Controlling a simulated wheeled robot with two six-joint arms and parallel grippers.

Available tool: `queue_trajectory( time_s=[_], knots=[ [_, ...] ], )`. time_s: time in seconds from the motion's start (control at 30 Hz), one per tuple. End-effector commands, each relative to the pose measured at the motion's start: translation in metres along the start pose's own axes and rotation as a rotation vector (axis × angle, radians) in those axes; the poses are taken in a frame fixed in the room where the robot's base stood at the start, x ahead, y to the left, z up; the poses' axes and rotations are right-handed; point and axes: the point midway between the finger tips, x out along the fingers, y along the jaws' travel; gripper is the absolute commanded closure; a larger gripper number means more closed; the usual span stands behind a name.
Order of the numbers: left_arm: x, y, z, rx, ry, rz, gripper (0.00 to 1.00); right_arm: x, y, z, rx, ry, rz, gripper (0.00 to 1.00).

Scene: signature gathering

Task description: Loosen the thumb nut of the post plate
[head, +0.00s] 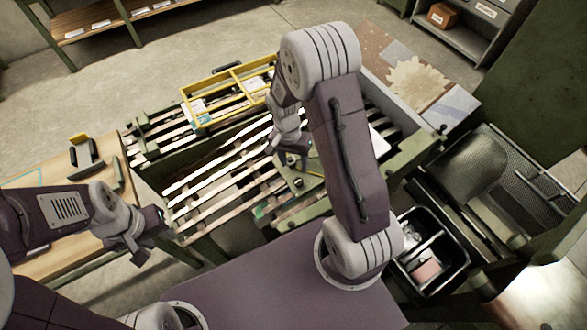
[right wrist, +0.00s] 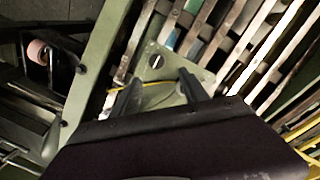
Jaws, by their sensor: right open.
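The post plate (right wrist: 182,72) is a pale green plate on the slatted frame, seen in the right wrist view. Nothing shows gripped. In the head view my right gripper (head: 288,150) hangs over the plate (head: 312,168), partly covering it. My left gripper (head: 142,238) is at the left, away from the plate; its jaw gap is unclear.
A yellow frame (head: 228,92) lies on the slats behind. A wooden bench (head: 60,262) with dark tools is at left. A black bin (head: 432,250) and a mesh tray (head: 475,165) stand at right. A thin yellow strip (right wrist: 150,84) crosses the plate.

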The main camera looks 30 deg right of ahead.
Motion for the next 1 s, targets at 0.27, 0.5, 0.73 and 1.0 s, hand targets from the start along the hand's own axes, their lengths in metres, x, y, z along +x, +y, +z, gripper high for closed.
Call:
queue_trajectory(
  time_s=[0.27,0.5,0.73,1.0],
  knots=[
    [0.003,0.000,0.001,0.000,0.000,0.000,0.64,0.022,0.002,0.001,0.002,-0.006,0.005,0.48],
    [0.008,0.000,0.001,0.000,0.000,0.000,0.64,0.072,0.002,0.001,0.003,-0.005,0.004,0.48],
    [0.009,0.000,0.001,0.000,0.000,0.000,0.64,0.091,0.001,0.000,0.003,-0.002,0.001,0.48],
    [0.009,0.000,0.001,0.000,0.000,0.000,0.64,0.091,0.001,0.000,0.002,-0.001,0.000,0.62]
  ],
)
